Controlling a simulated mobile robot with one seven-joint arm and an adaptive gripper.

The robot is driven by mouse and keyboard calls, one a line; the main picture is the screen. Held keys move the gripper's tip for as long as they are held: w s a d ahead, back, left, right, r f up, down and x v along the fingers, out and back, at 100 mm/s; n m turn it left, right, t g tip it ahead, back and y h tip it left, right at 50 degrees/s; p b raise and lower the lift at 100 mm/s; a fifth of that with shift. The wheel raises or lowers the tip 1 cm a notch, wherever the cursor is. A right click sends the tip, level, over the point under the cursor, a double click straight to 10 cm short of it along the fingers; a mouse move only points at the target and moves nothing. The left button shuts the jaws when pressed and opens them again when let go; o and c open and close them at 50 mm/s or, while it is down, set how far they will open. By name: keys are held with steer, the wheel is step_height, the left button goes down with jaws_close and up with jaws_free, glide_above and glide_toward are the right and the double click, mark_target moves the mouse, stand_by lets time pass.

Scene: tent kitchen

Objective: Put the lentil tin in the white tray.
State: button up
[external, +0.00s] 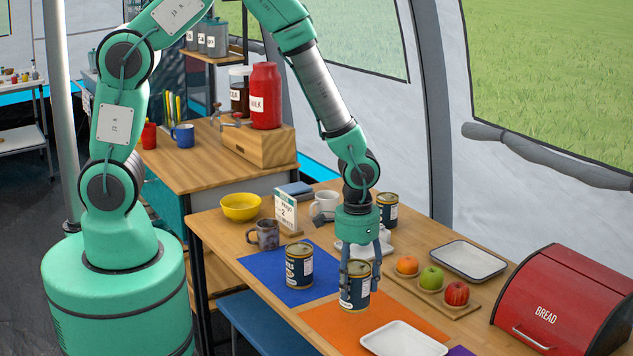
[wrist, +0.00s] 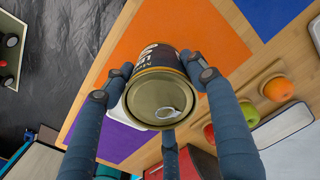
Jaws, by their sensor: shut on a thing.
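My gripper (external: 361,288) is shut on a dark-labelled tin (external: 354,296), held upright over the orange mat. I cannot tell whether its base touches the mat. The wrist view shows the fingers on both sides of this tin (wrist: 160,100), its lid with a ring pull facing the camera. Its label is only partly visible, so I cannot read its name. A white tray (external: 403,341) lies at the front edge of the external view, right of the held tin. Another white tray (external: 468,260) with a dark rim lies farther back, near the fruit.
A similar tin (external: 299,267) stands on the blue mat (external: 262,268); another (external: 387,208) stands behind my gripper. A board (external: 432,297) with fruit and a red bread box (external: 560,300) are at the right. A grey mug (external: 265,235) stands left. The orange mat (external: 325,322) has bare room.

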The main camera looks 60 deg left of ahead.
steer(key=s+d+f, duration=0.1)
steer(key=s+d, duration=0.4)
steer(key=s, duration=0.4)
steer(key=shift+d+f, duration=0.15)
steer(key=shift+w, duration=0.1)
steer(key=b, duration=0.2)
glide_above(404, 349)
steer(key=shift+d+f, duration=0.1)
steer(key=shift+f, duration=0.65)
steer(key=shift+f+b, duration=0.6)
steer(key=shift+f, duration=1.15)
steer(key=shift+f, duration=0.1)
steer(key=o, duration=1.8)
steer(key=shift+c, duration=0.2)
